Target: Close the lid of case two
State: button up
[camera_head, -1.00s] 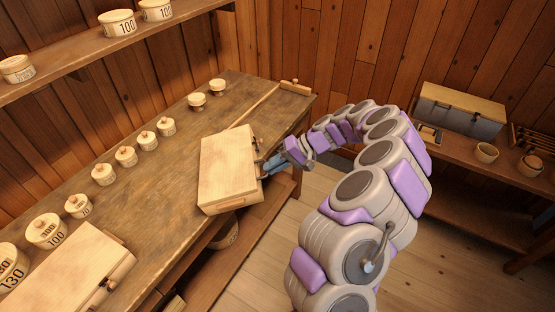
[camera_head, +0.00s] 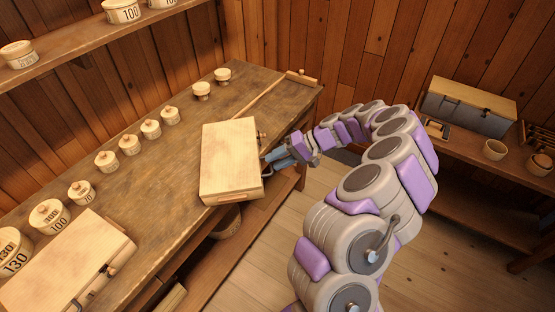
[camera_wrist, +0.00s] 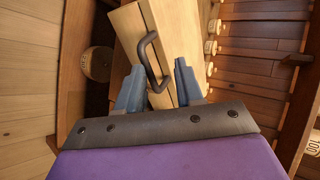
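A pale wooden case (camera_head: 228,160) sits on the workbench near its front edge, and its lid looks shut in the head view. A second pale wooden case (camera_head: 65,262) lies at the lower left, also looking shut. I see no number on either, so I cannot tell which is case two. My gripper (camera_head: 274,161) is at the right side of the middle case. In the wrist view my gripper (camera_wrist: 158,88) has its two blue-grey fingers apart, with the case's dark handle (camera_wrist: 149,58) between them. I cannot tell whether they touch it.
Several round lidded boxes (camera_head: 131,144) line the back of the workbench (camera_head: 165,190), and more stand on a wall shelf (camera_head: 75,62). A grey case with a wooden top (camera_head: 466,108) and a small pot (camera_head: 495,150) are on the right bench.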

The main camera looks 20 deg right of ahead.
jog(key=shift+a, duration=0.1)
jog(key=p+v, duration=0.3)
jog(key=v, duration=1.4)
jog(key=shift+d, duration=0.2)
jog(key=shift+r, duration=0.1)
